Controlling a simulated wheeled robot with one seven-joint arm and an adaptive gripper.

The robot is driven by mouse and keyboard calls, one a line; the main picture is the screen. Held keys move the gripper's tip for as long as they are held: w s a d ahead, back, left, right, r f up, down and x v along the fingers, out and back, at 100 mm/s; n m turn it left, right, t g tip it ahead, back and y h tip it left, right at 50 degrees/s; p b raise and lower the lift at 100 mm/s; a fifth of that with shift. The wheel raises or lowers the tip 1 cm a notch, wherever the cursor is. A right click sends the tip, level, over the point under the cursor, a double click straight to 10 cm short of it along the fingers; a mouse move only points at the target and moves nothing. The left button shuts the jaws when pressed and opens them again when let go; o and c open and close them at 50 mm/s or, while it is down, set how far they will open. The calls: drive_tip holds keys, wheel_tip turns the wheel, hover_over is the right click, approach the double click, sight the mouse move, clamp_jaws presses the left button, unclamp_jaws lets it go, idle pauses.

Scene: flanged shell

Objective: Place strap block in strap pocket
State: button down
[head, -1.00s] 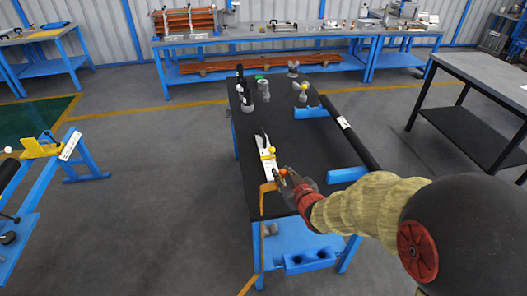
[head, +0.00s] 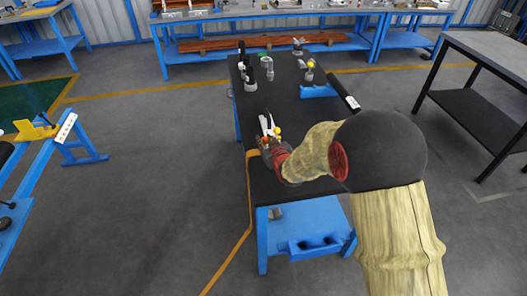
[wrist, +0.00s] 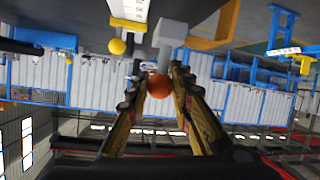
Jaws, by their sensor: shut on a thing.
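In the wrist view an orange ball knob (wrist: 158,88) sits between the two fingers of my gripper (wrist: 158,75), which are shut on it. A light grey block (wrist: 173,33) shows just past the knob and seems joined to it; I take this to be the strap block. A white strip with a yellow part (wrist: 128,28) and a yellow ball (wrist: 117,47) is to its left. In the head view my gripper (head: 276,146) is at the white strip (head: 265,124) on the black table, and my arm hides much of it. I cannot make out the strap pocket.
On the black table (head: 262,183), dark and grey upright parts (head: 250,75) stand at the back left, and a grey part with a yellow ball (head: 309,70) at the back right. A blue support (head: 318,91) and black roll lie along the right.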

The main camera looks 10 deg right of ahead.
drive_tip(key=shift+w+a+f, duration=0.2)
drive_tip(key=shift+w+f, duration=0.4)
drive_tip(key=shift+f, duration=0.15)
drive_tip(key=shift+w+f+b, duration=0.1)
drive_tip(key=shift+f+b, duration=0.95)
drive_tip(key=shift+f, duration=0.6)
drive_tip(key=shift+f, duration=0.2)
drive_tip(key=c, duration=1.7)
unclamp_jaws()
drive_tip(key=shift+o, duration=0.6)
drive_tip(key=shift+r, duration=0.2)
